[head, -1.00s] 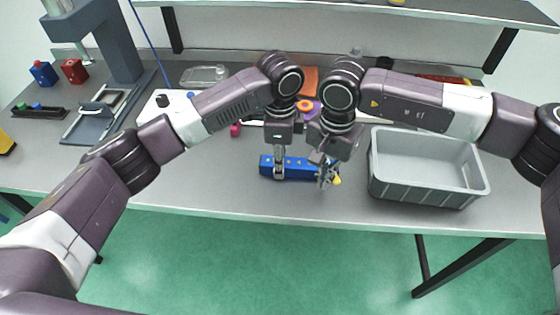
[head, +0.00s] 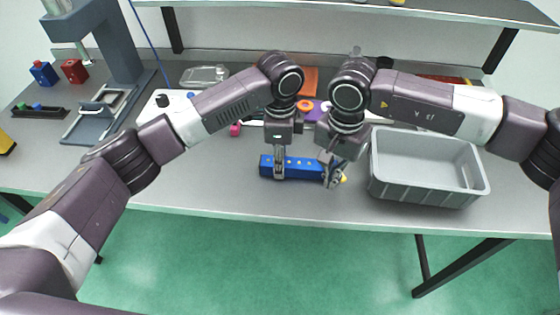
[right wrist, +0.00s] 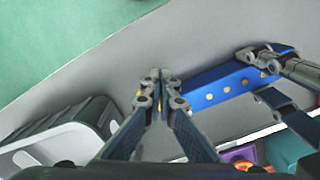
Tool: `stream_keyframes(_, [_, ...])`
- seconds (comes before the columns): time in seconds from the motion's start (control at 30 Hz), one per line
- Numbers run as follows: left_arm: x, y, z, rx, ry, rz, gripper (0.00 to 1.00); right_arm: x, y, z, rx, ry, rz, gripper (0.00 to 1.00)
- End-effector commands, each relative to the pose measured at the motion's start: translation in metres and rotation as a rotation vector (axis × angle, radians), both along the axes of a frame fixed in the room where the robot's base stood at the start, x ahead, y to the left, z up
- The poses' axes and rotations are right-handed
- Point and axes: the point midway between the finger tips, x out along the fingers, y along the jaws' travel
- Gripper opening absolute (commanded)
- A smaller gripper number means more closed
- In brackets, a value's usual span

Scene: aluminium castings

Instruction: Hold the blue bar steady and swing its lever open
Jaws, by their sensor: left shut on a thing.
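The blue bar (head: 303,168) lies on the bench near its front edge, with several yellow dots along it. It also shows in the right wrist view (right wrist: 220,84). My left gripper (head: 279,174) is shut on the bar near its left end; it appears at the right of the wrist view (right wrist: 270,60). My right gripper (head: 332,183) is at the bar's right end, its fingertips (right wrist: 160,98) together. A yellow tip (head: 343,178) shows just right of it. The rest of the lever is hidden behind the gripper, so I cannot tell its angle or whether the fingers touch it.
A grey open bin (head: 428,192) stands close to the right of my right gripper. Orange and purple parts (head: 307,105) lie behind the arms. A press (head: 105,55) stands at the left. The bench in front of the bar is clear up to its edge.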

Motion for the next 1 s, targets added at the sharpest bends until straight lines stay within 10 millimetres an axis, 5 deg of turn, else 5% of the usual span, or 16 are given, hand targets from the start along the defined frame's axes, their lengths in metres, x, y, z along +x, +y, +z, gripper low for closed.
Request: stream_keyframes(1.0, [0.000, 0.000, 0.000, 0.001, 0.000, 0.000, 0.01, 0.004, -0.014, 0.000, -0.001, 0.000, -0.001, 0.00])
